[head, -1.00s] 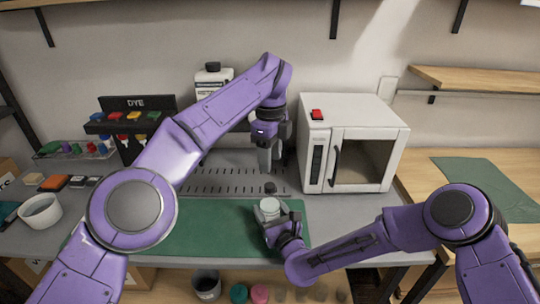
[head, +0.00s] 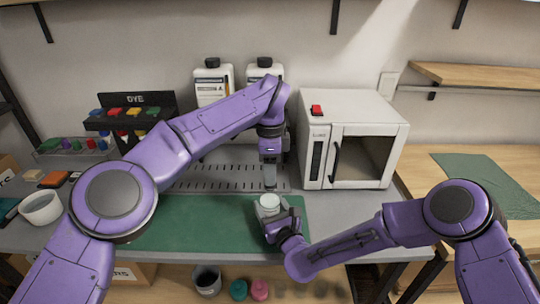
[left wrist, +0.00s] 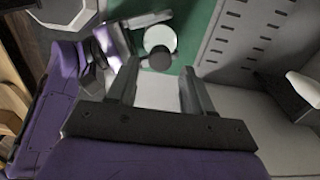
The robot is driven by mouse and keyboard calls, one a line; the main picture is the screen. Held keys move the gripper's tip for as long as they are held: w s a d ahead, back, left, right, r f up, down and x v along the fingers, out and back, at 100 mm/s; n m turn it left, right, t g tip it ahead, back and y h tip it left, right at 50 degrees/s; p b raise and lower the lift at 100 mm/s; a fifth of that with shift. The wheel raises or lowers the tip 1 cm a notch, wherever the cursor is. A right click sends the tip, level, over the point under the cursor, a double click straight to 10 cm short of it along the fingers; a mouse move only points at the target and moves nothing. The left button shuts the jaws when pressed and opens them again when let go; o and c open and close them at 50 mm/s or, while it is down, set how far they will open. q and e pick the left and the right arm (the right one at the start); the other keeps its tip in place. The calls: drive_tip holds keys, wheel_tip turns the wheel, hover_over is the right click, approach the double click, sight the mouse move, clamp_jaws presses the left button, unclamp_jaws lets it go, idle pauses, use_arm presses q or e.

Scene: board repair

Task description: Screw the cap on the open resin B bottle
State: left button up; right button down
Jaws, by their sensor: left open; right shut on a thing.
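My right gripper (head: 270,215) is shut on a pale round container (head: 269,203) at the mat's right part. Its whitish round top also shows in the left wrist view (left wrist: 160,39). No label on it is readable. A dark round cap-like piece (left wrist: 160,58) sits beside that top, between and just beyond the open fingers of my left gripper (left wrist: 160,70). Two white bottles with black caps, one left (head: 210,88) and one right (head: 260,72), stand at the back; which is resin B is unclear.
A green mat (head: 180,225) covers the front of the bench. A white oven (head: 315,118) stands right of my left gripper. A slotted grey plate (head: 205,180) lies behind the mat. A dye rack (head: 135,101) and a white bowl (head: 40,208) are at left.

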use_arm(q)
drive_tip(key=shift+f, duration=1.45)
clamp_jaws()
drive_tip(key=m, duration=2.7)
drive_tip(key=shift+f+m, duration=0.1)
drive_tip(key=shift+m, duration=0.3)
drive_tip(key=shift+o, duration=0.3)
unclamp_jaws()
